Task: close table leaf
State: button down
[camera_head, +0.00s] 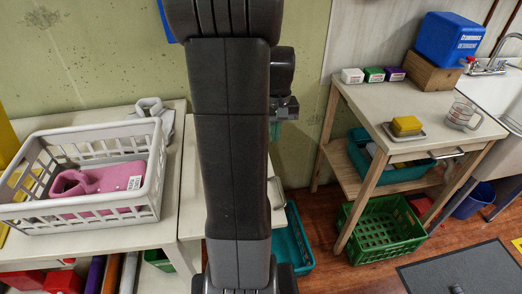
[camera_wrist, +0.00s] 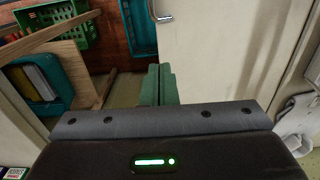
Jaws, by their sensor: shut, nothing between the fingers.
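The table leaf (camera_head: 193,185) is a pale panel along the right side of the left table, mostly hidden behind my arm in the head view. It looks raised, roughly level with the tabletop, with a dark seam between them. In the wrist view the leaf (camera_wrist: 222,55) fills the upper right, with a small metal fitting at its edge.
The left table (camera_head: 95,243) holds a white basket (camera_head: 35,215) with a pink bottle (camera_head: 100,180), and a grey cloth (camera_head: 152,106). A wooden workbench (camera_head: 375,105) stands right. A teal crate (camera_head: 295,245) and green crate (camera_head: 385,240) are on the floor.

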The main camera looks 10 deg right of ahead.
jog(key=f, duration=1.3)
jog(key=shift+s+f, duration=0.2)
jog(key=shift+f, duration=0.1)
jog(key=shift+f, duration=0.1)
